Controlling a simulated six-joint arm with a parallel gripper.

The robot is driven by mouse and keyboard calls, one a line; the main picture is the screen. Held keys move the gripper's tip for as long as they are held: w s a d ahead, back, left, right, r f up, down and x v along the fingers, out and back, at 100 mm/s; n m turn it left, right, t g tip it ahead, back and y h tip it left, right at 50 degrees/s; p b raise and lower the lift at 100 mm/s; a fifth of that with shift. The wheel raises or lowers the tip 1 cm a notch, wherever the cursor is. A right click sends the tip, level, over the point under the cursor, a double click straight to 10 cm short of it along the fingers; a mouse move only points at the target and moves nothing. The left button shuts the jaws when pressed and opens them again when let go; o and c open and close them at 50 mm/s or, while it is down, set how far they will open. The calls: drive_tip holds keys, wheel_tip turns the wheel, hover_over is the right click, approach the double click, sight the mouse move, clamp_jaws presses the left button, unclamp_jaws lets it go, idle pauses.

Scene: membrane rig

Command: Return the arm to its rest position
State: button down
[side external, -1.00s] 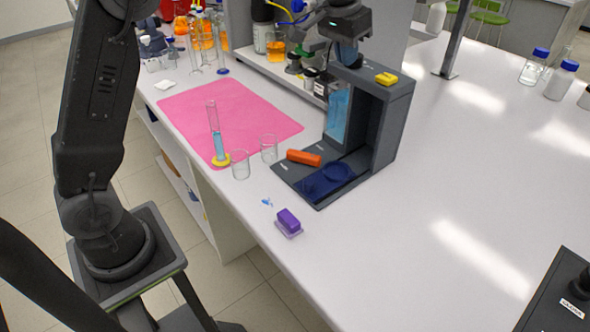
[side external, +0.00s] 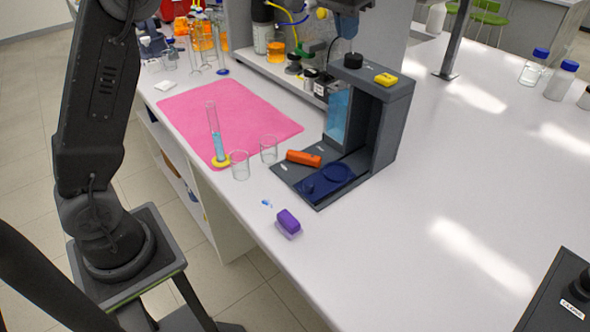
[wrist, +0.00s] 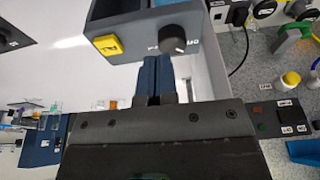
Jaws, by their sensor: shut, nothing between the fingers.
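My gripper (side external: 347,27) is above the dark grey membrane rig (side external: 385,115), near its black knob (side external: 353,61). Its blue fingers are together, with nothing between them, also in the wrist view (wrist: 156,63). The fingertips are clear of the knob in the side view. The wrist view shows the knob (wrist: 179,39) just beyond the fingers and the yellow button (wrist: 107,46) to its left. My upper arm leaves the top of the side view, so part of it is hidden.
Two beakers (side external: 240,165), a cylinder (side external: 216,140) on a pink mat (side external: 260,115) and a purple block (side external: 288,221) stand on the white bench. Shelf bottles and tubing stand behind. The bench's right side is largely clear.

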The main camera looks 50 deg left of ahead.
drive_tip(key=shift+s, duration=0.1)
drive_tip(key=s+t, duration=0.2)
drive_tip(key=s, duration=1.4)
drive_tip(key=s+f, duration=0.4)
drive_tip(key=s, duration=0.3)
drive_tip(key=s+d+f, duration=0.1)
drive_tip(key=s+f, duration=0.4)
drive_tip(key=s, duration=0.3)
drive_tip(key=shift+f+t, duration=0.3)
drive_tip(key=shift+t, duration=0.1)
